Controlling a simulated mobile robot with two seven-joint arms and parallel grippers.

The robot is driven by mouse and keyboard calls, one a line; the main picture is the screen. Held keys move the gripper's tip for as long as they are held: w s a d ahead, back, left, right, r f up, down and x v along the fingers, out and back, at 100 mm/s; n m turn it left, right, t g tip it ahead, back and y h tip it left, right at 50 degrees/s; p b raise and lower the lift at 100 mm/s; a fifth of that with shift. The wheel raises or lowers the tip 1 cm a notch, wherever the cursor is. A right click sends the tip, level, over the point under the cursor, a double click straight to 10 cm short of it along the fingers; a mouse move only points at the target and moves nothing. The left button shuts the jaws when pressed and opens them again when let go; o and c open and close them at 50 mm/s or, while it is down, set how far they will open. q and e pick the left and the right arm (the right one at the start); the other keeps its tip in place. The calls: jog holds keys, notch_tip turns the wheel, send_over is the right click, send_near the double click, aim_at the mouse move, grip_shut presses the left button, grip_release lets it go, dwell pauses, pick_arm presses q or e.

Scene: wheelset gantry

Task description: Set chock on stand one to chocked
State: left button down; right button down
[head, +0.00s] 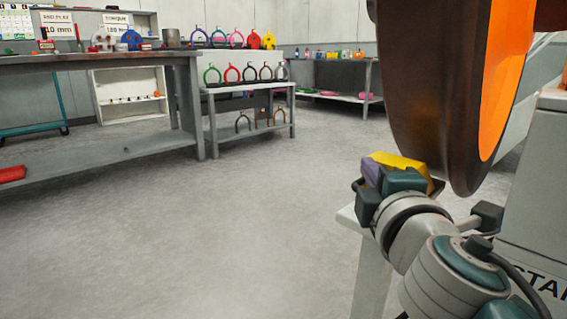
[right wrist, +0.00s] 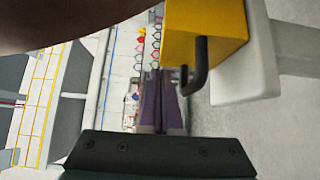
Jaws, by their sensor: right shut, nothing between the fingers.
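The chock is a yellow block (head: 400,160) below the wheel's rim in the head view. In the right wrist view the yellow chock (right wrist: 205,28) shows at the top with a dark bent handle (right wrist: 202,62). The large wheel (head: 435,85) has a dark rim and an orange face. My right gripper (head: 372,172) is shut with its purple fingers together. In the right wrist view its fingertips (right wrist: 162,76) are empty, just left of the handle's bent end; whether they touch it I cannot tell. My left gripper is not in view.
The chock is by a pale ledge (head: 348,218) of the stand; a grey cabinet (head: 535,215) with partly visible lettering stands at right. A grey workbench (head: 100,62) is at left, and a low rack (head: 250,88) with coloured rings behind. The middle floor is clear.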

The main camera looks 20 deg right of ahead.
aim_at(385, 163)
jog(key=shift+w+d, duration=0.15)
jog(key=shift+d, duration=0.2)
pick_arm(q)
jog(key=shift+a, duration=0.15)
pick_arm(e)
jog(key=shift+d, duration=0.1)
jog(key=d, duration=0.1)
jog(key=w+d, duration=0.1)
jog(key=shift+w+d, duration=0.1)
jog(key=shift+d, duration=0.4)
jog(key=shift+a, duration=0.1)
